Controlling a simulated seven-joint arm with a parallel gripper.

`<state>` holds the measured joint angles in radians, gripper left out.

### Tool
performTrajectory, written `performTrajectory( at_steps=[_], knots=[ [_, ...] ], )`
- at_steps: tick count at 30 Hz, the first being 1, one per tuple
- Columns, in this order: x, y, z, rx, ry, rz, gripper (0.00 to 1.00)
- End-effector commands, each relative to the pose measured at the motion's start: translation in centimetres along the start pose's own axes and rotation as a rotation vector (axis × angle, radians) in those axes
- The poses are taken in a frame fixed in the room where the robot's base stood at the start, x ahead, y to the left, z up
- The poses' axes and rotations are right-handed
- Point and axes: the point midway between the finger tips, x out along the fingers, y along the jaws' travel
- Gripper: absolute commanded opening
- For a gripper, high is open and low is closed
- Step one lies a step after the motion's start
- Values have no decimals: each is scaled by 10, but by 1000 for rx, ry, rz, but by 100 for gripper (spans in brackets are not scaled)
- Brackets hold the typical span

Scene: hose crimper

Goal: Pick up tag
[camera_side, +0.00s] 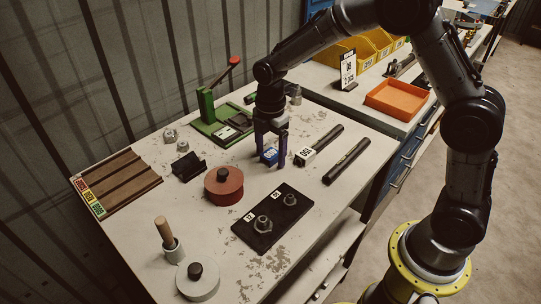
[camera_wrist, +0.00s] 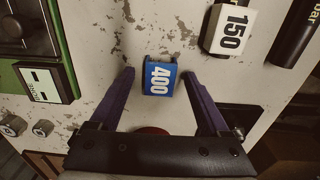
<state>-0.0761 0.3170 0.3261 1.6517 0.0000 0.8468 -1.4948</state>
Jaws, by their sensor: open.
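The blue tag (camera_wrist: 159,78), marked 400, lies on the worn white table. In the wrist view it sits between the tips of my gripper (camera_wrist: 157,84), which is open, with a gap on both sides. In the side view the blue tag (camera_side: 269,156) shows partly behind a finger of my gripper (camera_side: 271,160), which points down at the table. A white tag (camera_wrist: 230,30), marked 150, is at the upper right of the wrist view, by a black hose. It also shows in the side view (camera_side: 305,156).
Two black hoses (camera_side: 346,161) lie right of my gripper. A green press (camera_side: 219,117) with a red-tipped lever stands behind left. A red round block (camera_side: 223,186) and a black plate with nuts (camera_side: 270,219) are in front. A wooden rack (camera_side: 122,180) is at left.

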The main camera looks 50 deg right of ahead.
Motion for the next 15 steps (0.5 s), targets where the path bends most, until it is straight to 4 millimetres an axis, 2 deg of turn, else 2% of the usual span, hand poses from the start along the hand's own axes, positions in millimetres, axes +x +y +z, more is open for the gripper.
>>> performTrajectory(
  at_steps=[1, 2, 13, 14, 15],
  knots=[
    [0, 0, 0, 0, 0, 0, 76],
    [0, 0, 0, 0, 0, 0, 71],
    [-1, 0, 0, 0, 0, 0, 4],
    [-1, 0, 0, 0, 0, 0, 0],
    [-1, 0, 0, 0, 0, 0, 0]
  ],
)
